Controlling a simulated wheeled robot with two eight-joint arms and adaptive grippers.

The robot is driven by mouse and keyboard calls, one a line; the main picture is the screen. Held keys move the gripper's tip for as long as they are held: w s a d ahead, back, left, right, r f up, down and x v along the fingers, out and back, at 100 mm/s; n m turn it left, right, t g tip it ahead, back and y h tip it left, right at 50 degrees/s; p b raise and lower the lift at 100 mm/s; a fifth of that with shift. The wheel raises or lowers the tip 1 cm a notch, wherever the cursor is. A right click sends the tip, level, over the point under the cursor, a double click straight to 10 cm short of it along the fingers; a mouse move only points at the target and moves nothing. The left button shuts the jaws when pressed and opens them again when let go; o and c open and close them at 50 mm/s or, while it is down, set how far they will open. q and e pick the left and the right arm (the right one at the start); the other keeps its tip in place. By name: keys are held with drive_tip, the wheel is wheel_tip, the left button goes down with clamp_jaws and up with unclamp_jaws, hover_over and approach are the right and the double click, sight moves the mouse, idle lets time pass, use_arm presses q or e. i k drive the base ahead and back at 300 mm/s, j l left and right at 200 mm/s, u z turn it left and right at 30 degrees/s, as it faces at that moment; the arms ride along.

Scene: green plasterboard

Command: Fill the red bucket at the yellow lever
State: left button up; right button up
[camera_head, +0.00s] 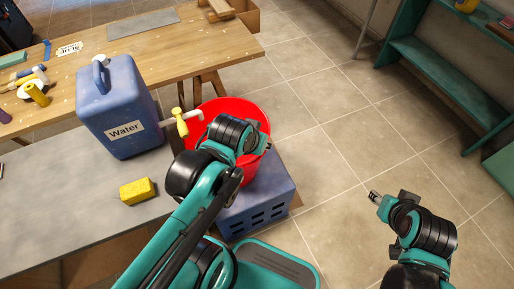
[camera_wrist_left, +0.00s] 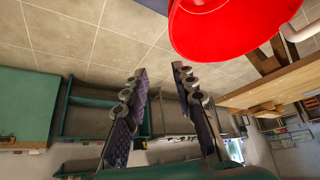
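The red bucket (camera_head: 258,110) stands on a blue crate, partly hidden by my left arm. It also shows in the left wrist view (camera_wrist_left: 235,28). A blue container (camera_head: 122,108) labelled "Water" stands on the grey bench to its left. The yellow lever (camera_head: 182,122) is on the container's tap, whose pale spout (camera_head: 196,114) reaches to the bucket's rim. My left gripper (camera_wrist_left: 160,70) is open and empty, with the bucket beyond its fingers. In the head view its wrist overlaps the bucket. My right gripper (camera_head: 374,196) is over the floor at right, small, its finger opening unclear.
The blue crate (camera_head: 262,205) is under the bucket. A yellow sponge (camera_head: 137,191) lies on the grey bench (camera_head: 60,190). A wooden table (camera_head: 185,55) with tools is behind. A green shelf (camera_head: 430,65) stands at upper right. The tiled floor between is clear.

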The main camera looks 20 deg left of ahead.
sight(182, 126)
drive_tip(key=j+u, duration=0.15)
drive_tip(key=u, duration=1)
